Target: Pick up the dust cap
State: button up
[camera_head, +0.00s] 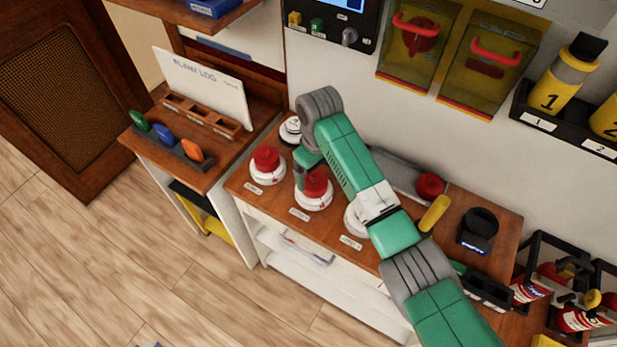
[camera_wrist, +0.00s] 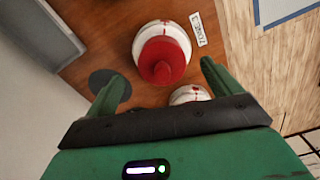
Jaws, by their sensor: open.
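Red caps sit on round white bases along the wooden bench top. One red dust cap (camera_head: 315,183) is on the middle base, partly hidden by my gripper (camera_head: 303,178). Another red cap (camera_head: 266,159) is on the base to its left. A further red piece (camera_head: 430,185) lies at the grey tray near the wall. In the wrist view, a red cap with a narrower knob (camera_wrist: 163,62) on a white base shows between and beyond the fingertips of my open gripper (camera_wrist: 162,72). The fingers hold nothing; contact with the cap is not visible.
A white base (camera_head: 357,220) is partly behind my arm. A small white round device (camera_head: 291,129) stands at the back left. A yellow-handled tool (camera_head: 435,213) and a black holder (camera_head: 479,230) are to the right. A dark disc (camera_wrist: 108,84) is near one finger.

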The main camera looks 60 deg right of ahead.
aim_at(314, 174)
jog(key=shift+w+f+p, duration=0.25)
jog(key=shift+f, duration=1.15)
jog(key=shift+w+f+p, duration=0.2)
jog(key=shift+f, duration=1.15)
jog(key=c, duration=1.1)
